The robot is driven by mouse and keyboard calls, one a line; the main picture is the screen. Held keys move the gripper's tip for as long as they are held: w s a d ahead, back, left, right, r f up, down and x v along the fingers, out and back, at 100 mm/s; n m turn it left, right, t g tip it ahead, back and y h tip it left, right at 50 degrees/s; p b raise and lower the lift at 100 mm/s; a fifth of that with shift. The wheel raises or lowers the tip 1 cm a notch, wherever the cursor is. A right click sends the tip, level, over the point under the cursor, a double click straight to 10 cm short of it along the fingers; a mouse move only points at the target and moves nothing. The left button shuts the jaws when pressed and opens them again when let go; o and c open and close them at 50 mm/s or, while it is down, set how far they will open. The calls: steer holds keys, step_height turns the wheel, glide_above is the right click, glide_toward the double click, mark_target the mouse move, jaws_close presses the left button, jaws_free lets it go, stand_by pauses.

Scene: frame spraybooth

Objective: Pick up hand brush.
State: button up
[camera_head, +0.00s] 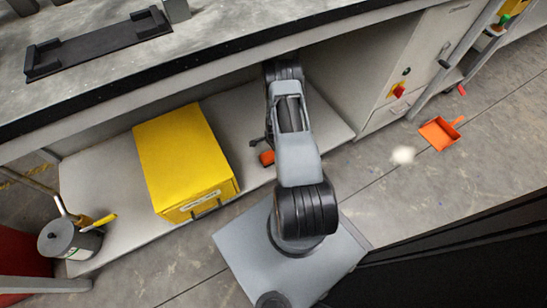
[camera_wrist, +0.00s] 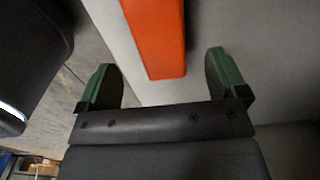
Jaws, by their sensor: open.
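The hand brush (camera_head: 267,158) shows in the head view as a small orange piece on the low shelf, mostly hidden by my arm. In the wrist view the orange brush (camera_wrist: 158,35) is a long bar that runs from the top edge down between my fingers. I cannot see its bristles. My gripper (camera_wrist: 163,78) is open, with one green finger on each side of the brush's near end. There is a gap on both sides, wider on the left, and neither finger appears to touch it. In the head view the gripper is partly hidden beside my arm.
A yellow box (camera_head: 180,150) stands on the shelf (camera_head: 120,222) left of my arm. The worktop (camera_head: 225,35) overhangs the shelf. An orange dustpan (camera_head: 438,134) and a whitish blob (camera_head: 403,155) are on the right. A metal can (camera_head: 68,242) stands at the lower left.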

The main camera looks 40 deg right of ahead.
mark_target(267, 158)
steer(key=shift+a+f+b, duration=0.15)
steer(key=shift+f+b, duration=0.65)
steer(key=shift+f, duration=0.8)
steer(key=shift+a+f+b, duration=0.1)
steer(key=shift+f+b, duration=0.65)
steer(key=shift+f, duration=0.85)
steer(key=shift+c, duration=0.4)
steer(key=shift+r, duration=0.1)
steer(key=c, duration=1)
steer(key=shift+o, duration=0.2)
